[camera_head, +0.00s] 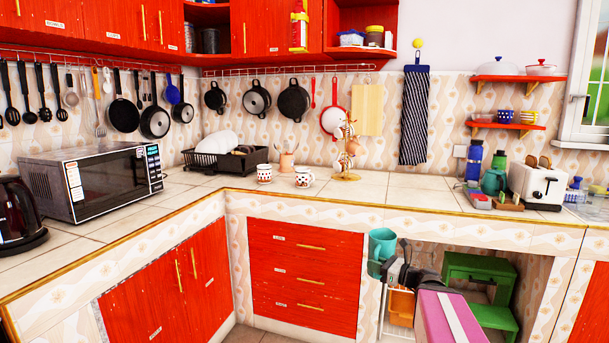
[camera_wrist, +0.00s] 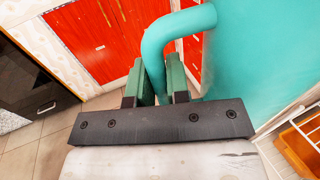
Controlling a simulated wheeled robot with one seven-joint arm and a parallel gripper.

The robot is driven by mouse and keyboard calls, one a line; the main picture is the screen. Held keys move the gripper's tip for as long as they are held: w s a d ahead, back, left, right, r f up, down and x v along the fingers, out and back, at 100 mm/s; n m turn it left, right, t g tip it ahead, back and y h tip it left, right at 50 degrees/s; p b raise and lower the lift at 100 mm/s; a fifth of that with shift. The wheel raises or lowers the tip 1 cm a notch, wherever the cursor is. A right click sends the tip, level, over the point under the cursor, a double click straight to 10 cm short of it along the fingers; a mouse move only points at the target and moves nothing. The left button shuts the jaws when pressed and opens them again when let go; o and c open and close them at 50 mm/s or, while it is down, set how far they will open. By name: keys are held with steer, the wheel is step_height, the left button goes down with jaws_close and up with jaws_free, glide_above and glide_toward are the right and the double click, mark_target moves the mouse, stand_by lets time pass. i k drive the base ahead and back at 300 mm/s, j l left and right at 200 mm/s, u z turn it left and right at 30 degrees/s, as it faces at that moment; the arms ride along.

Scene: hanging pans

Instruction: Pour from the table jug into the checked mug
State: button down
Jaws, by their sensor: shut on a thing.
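My gripper (camera_head: 398,268) is shut on the handle of a teal jug (camera_head: 381,243), held upright in front of the counter, left of the green step stool. The wrist view shows the jug's large teal side (camera_wrist: 250,60) and its curved handle between the green finger pads of my gripper (camera_wrist: 160,85). Two small red-and-white patterned mugs stand on saucers on the counter, apart from the jug: a left mug (camera_head: 264,171) that looks checked and a right mug (camera_head: 303,176) that looks spotted. Their patterns are small and their insides hidden.
The counter (camera_head: 225,183) has a raised front edge. A gold mug stand (camera_head: 346,160) is right of the mugs, a utensil pot (camera_head: 286,161) and dish rack (camera_head: 240,161) behind. A second teal vessel (camera_head: 493,181) stands by the toaster (camera_head: 538,184). The counter front-right of the mugs is clear.

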mark_target(303, 174)
steer(key=i+j, duration=0.1)
steer(key=j, duration=0.25)
steer(key=i+j, duration=0.15)
steer(key=j, duration=0.25)
steer(key=i+j+z, duration=0.1)
steer(key=j, duration=0.25)
steer(key=i+j, duration=0.1)
steer(key=j, duration=0.25)
steer(key=i+j, duration=0.15)
steer(key=j, duration=0.25)
